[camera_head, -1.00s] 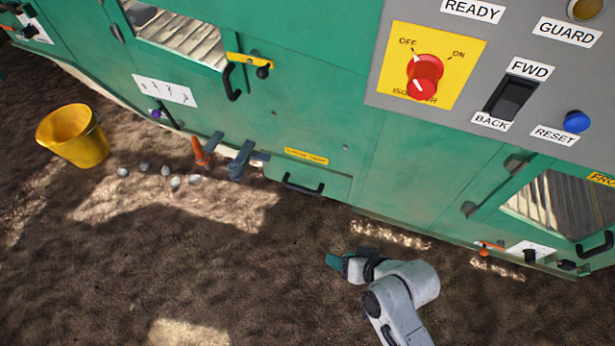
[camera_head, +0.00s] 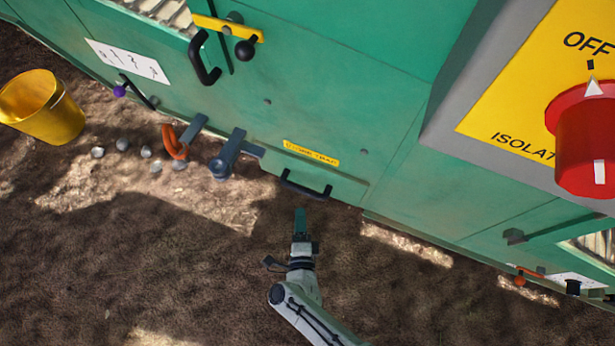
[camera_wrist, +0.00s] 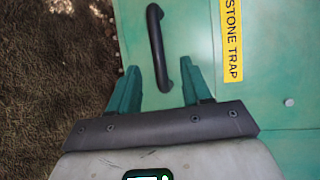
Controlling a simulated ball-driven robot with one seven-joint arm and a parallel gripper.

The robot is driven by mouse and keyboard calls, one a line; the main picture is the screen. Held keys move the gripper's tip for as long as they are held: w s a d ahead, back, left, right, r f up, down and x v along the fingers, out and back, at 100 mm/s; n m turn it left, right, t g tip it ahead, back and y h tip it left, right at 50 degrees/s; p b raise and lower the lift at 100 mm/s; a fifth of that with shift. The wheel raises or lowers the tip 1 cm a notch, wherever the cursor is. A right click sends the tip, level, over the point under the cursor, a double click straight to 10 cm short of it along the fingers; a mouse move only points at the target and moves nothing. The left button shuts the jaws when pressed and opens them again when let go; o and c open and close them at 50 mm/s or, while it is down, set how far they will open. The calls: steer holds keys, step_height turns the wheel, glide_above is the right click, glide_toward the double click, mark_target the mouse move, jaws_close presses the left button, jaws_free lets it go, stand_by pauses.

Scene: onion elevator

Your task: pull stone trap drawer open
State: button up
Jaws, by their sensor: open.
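The stone trap drawer (camera_head: 345,188) is a green panel low on the green machine, and it looks flush with the machine's face. Its yellow label (camera_head: 311,153) reads STONE TRAP in the wrist view (camera_wrist: 231,40). The drawer's black bar handle (camera_head: 305,190) also shows in the wrist view (camera_wrist: 157,48). My gripper (camera_head: 300,212) is just below the handle in the head view. In the wrist view its two green fingers (camera_wrist: 162,82) stand apart, and the handle's near end lies between or just beyond their tips. Contact cannot be told.
A red isolator knob (camera_head: 585,135) on a grey box juts out at the upper right. A grey lever (camera_head: 228,155) and an orange part (camera_head: 175,142) stick out left of the drawer. A yellow bucket (camera_head: 42,108) and several stones (camera_head: 122,144) are farther left. The ground in front is clear.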

mark_target(302, 191)
steer(key=shift+m+h, duration=0.3)
steer(key=shift+h, duration=0.1)
steer(key=shift+w+f+b, duration=0.45)
steer(key=shift+w+b, duration=0.7)
steer(key=shift+w, duration=0.6)
steer(key=shift+w+f+b, duration=0.45)
steer(key=shift+w+b, duration=0.7)
steer(key=shift+w, duration=0.6)
steer(key=shift+w+f+b, duration=0.45)
steer(key=shift+w+b, duration=0.7)
steer(key=shift+w, duration=0.6)
steer(key=shift+c, duration=0.5)
jaws_close()
